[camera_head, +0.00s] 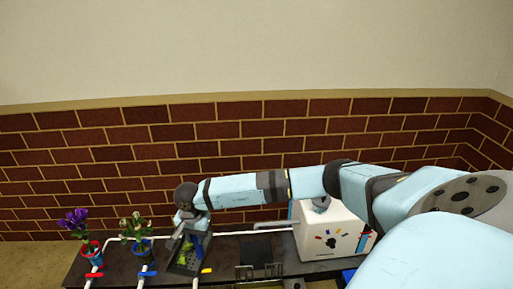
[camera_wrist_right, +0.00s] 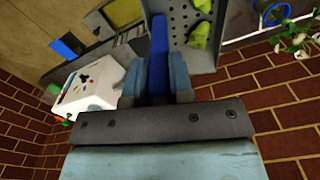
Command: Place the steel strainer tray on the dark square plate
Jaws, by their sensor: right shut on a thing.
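The steel strainer tray (camera_head: 180,265) is a grey, perforated tray at the left-middle of the dark bench, with yellow-green pieces in it. It also shows at the top of the right wrist view (camera_wrist_right: 178,28). My right gripper (camera_head: 186,233) is over the tray. In the right wrist view its fingers (camera_wrist_right: 161,72) are shut on a blue strip (camera_wrist_right: 158,38) along the tray's side. Whether the tray is lifted is hard to tell. The dark square plate (camera_head: 257,250) appears to lie on the bench to the right of the tray. My left gripper is not in view.
A white box with coloured marks (camera_head: 343,235) stands right of the plate. White pipes with red, blue and yellow handles (camera_head: 207,271) run across the bench.

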